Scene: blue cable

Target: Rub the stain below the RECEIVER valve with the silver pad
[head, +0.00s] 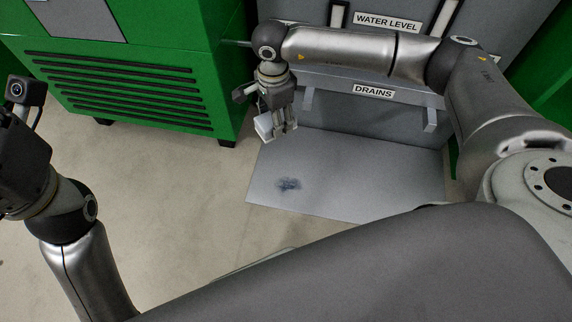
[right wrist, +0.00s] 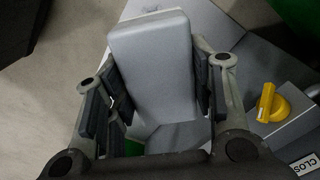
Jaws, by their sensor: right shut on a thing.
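The silver pad (head: 264,126) is a pale grey block held in my right gripper (head: 284,131). In the right wrist view the pad (right wrist: 152,62) sits between the two fingers of the right gripper (right wrist: 160,88), which is shut on it. A dark blue-grey stain (head: 289,184) lies on the grey plate (head: 370,185) on the floor. The pad is above and to the left of the stain in the head view, apart from it. No RECEIVER label is legible. My left arm is at the left edge, with its fingertips out of frame.
A yellow valve handle (right wrist: 268,102) shows in the right wrist view, near a partly cut-off label (right wrist: 306,164). The grey machine has a DRAINS label (head: 373,91) and a WATER LEVEL label (head: 386,22). A green cabinet (head: 150,75) stands at the left. The floor before it is clear.

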